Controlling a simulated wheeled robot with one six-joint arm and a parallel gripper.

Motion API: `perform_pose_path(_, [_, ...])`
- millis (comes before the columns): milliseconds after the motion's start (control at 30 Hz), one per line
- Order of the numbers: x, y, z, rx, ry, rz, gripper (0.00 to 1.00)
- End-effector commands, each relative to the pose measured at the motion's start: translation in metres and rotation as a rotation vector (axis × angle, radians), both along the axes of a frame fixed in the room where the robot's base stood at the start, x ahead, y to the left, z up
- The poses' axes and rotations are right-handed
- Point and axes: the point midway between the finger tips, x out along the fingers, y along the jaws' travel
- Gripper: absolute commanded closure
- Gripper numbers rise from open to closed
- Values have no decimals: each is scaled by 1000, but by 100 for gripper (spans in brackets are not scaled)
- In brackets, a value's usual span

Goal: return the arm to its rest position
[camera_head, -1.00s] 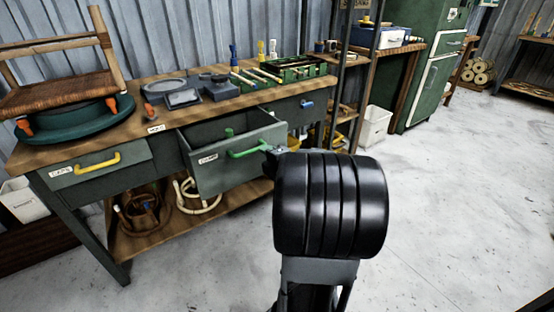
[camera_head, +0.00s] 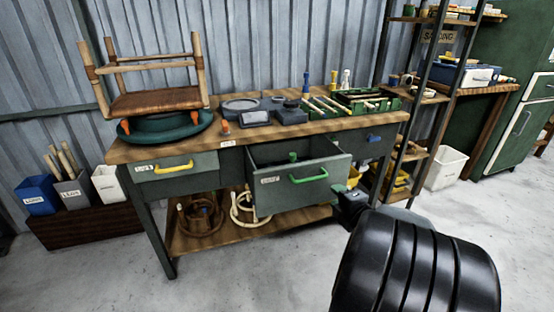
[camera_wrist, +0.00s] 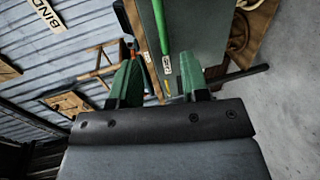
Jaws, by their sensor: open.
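My gripper (camera_wrist: 161,80) shows its two green fingers spread apart in the wrist view, with nothing between the tips. In the head view the black housing of my arm (camera_head: 415,265) fills the lower right, and it hides part of the gripper, which is small and dark near the drawer's right side. The grey drawer (camera_head: 265,198) stands pulled out of the workbench, with its green handle (camera_head: 309,175) on the front. The handle also shows in the wrist view (camera_wrist: 160,30), beyond the fingers and apart from them.
The workbench (camera_head: 225,145) carries a rattan stool (camera_head: 155,101) on a green turntable (camera_head: 165,134), plus trays and tools. A shut drawer has a yellow handle (camera_head: 174,167). A shelf rack (camera_head: 432,100) and white bin (camera_head: 445,169) stand right. The front floor is clear.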

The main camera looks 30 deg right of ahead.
Motion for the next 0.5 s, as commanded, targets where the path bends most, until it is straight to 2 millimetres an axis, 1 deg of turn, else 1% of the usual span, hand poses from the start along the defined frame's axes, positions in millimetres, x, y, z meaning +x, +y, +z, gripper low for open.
perform_pose_path(100, [0, 0, 1, 1, 0, 0, 58])
perform_pose_path(167, [2, 1, 5, 5, 2, -7, 58])
perform_pose_path(267, [7, 3, 26, 39, 16, -49, 58])
perform_pose_path(367, [17, 9, 62, 121, 40, -141, 58])
perform_pose_path(400, [20, 13, 79, 170, 53, -190, 58])
perform_pose_path(467, [25, 21, 105, 261, 74, -270, 58])
perform_pose_path(500, [26, 29, 122, 333, 89, -327, 58])
